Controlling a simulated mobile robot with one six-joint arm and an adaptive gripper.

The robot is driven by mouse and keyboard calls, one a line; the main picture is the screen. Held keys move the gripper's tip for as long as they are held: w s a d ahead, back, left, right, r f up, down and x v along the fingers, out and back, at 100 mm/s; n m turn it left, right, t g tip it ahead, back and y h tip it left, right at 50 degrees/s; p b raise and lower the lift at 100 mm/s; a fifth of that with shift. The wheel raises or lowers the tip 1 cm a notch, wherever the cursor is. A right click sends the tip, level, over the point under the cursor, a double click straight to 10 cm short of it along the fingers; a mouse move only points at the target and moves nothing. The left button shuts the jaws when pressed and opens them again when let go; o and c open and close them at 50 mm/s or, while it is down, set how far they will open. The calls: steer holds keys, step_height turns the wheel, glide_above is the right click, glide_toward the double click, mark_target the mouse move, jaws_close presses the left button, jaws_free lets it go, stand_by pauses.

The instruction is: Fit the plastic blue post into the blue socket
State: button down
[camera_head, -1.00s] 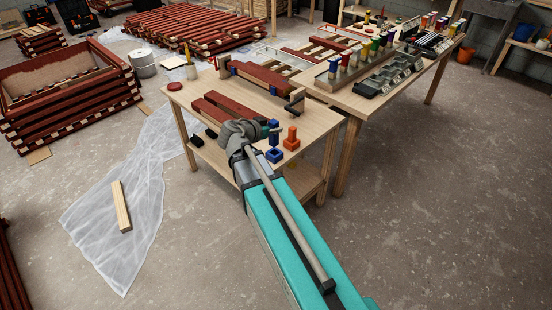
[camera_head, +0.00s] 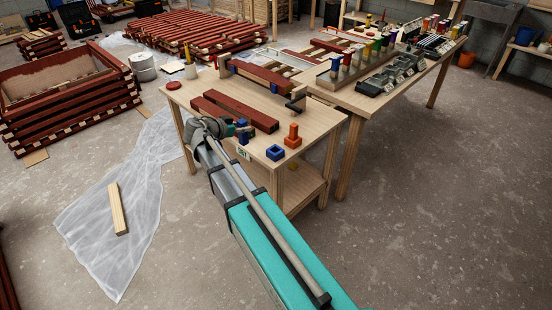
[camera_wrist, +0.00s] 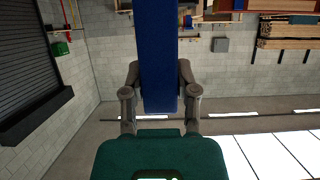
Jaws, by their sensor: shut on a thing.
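My gripper (camera_head: 241,130) is shut on the blue post (camera_head: 243,138), above the front of the near wooden table. In the wrist view, the two fingers of my gripper (camera_wrist: 158,72) close on both sides of the blue post (camera_wrist: 159,40), whose upper part runs out of the picture. The blue socket (camera_head: 275,153), a square block with a square opening, sits on the table near its front edge. It is empty and apart from the post, to the right of my gripper. In the head view the post is small and partly hidden by my gripper.
An orange post stands in an orange socket (camera_head: 292,141) just right of and behind the blue socket. Dark red battens (camera_head: 234,112) lie behind my gripper. A clamp (camera_head: 297,100) stands at the table's right side. A red round lid (camera_head: 173,85) lies at the far left corner.

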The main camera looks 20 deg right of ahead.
steer(key=shift+d, duration=0.15)
steer(key=w+d+f+b, duration=0.2)
steer(key=d+f+b, duration=0.7)
steer(key=d, duration=0.3)
steer(key=shift+w+d, duration=0.3)
steer(key=shift+d, duration=0.05)
stand_by(0.3)
steer(key=shift+d+f+b, duration=0.2)
steer(key=shift+f+b, duration=0.8)
steer(key=shift+b, duration=0.05)
steer(key=shift+d+f+b, duration=0.2)
steer(key=shift+f+b, duration=0.8)
steer(key=shift+f, duration=0.2)
steer(key=shift+c, duration=1.9)
jaws_free()
steer(key=shift+r, duration=0.1)
